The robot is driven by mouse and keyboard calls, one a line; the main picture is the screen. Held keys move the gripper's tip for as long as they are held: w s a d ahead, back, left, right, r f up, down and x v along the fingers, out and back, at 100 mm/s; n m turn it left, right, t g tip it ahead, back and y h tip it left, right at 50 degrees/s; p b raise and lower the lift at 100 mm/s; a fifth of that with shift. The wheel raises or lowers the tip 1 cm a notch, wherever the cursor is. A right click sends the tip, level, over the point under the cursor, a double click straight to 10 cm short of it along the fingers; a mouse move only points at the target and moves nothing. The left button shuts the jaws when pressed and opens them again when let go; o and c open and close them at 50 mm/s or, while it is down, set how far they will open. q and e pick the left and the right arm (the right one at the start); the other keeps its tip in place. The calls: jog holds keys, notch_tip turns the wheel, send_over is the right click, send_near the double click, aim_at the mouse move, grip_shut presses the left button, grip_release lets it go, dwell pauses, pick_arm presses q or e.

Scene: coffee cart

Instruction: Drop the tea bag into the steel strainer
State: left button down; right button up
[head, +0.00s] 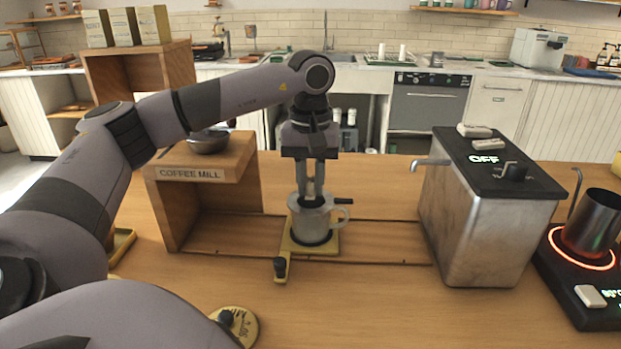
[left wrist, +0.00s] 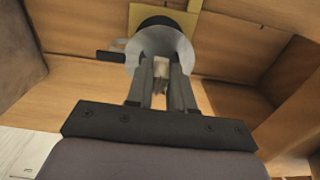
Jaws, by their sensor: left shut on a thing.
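My left gripper (head: 311,190) points straight down over the steel strainer (head: 320,203), which has a dark handle sticking out to the right. The strainer sits at the top of a grey mug (head: 313,226) on a yellow slide plate (head: 291,246). The gripper is shut on a small pale tea bag, which shows between the fingers in the left wrist view (left wrist: 161,69). The fingertips are at or just inside the strainer's rim. The fingers partly hide the bag, and I cannot tell whether it touches the strainer. My right gripper is not in view.
A wooden stand labelled COFFEE MILL (head: 192,174) with a dark bowl is left of the mug. A steel boiler box (head: 487,225) with a spout, showing OFF, stands right. Beyond it, a dark pot (head: 592,222) sits on a glowing hot plate. The front table is mostly clear.

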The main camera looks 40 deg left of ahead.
pick_arm(q)
jog(key=c, duration=0.9)
grip_release()
jog(key=shift+r, duration=0.1)
notch_tip(320, 180, up, 7)
jog(key=shift+r, duration=0.1)
